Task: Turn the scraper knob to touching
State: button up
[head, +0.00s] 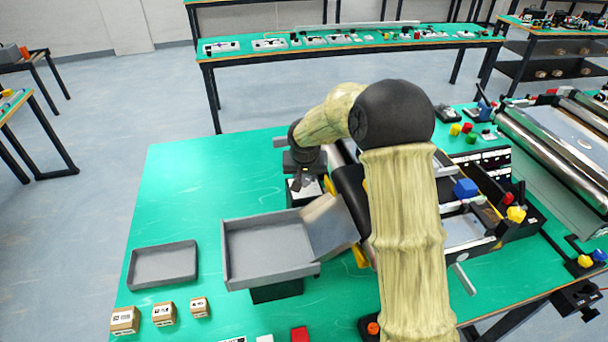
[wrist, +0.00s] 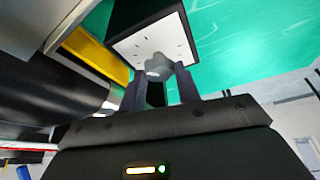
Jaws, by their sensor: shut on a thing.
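The scraper knob is a small grey knob (wrist: 157,66) on a white dial plate (wrist: 150,38) with dark tick marks, on the face of a black box. In the wrist view my gripper (wrist: 161,78) has its two dark fingers on either side of the knob, shut on it. The knob's exact pointing is hard to read. In the head view my gripper (head: 303,178) reaches down to the box, whose dial plate (head: 308,193) shows beside the conveyor's end; the knob is mostly hidden there. The scraper's contact with the belt is not clear.
A grey tray (head: 228,262) and sloping chute (head: 330,226) stand in front of the black belt (wrist: 60,92). A yellow bracket (wrist: 95,52) lies close to the fingers. A flat grey tray (head: 163,281) and small boxes (head: 164,314) are at left. The green table's far left is clear.

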jog(key=shift+d+r, duration=0.1)
jog(key=n+p, duration=0.1)
jog(key=n, duration=0.1)
jog(key=n+y+p, duration=0.1)
jog(key=p, duration=0.1)
jog(key=shift+d+r+n+p, duration=0.1)
jog(key=shift+d+n+p, duration=0.1)
jog(key=shift+n+p, duration=0.15)
jog(key=n+g+y+p, duration=0.1)
jog(key=n+y+p, duration=0.1)
jog(key=n+p, duration=0.2)
jog(key=shift+d+n, duration=0.1)
jog(key=shift+n, duration=0.15)
jog(key=n+p, duration=0.1)
jog(key=n+g+y+p, duration=0.1)
jog(key=n+p, duration=0.1)
jog(key=shift+w+n, duration=0.2)
jog(key=shift+n, duration=0.1)
jog(key=shift+w+f+n+g+p, duration=0.15)
jog(key=shift+n+g+p, duration=0.45)
jog(key=shift+n, duration=1.1)
jog(key=shift+d+f, duration=0.1)
jog(key=o, duration=1)
jog(key=shift+c, duration=0.2)
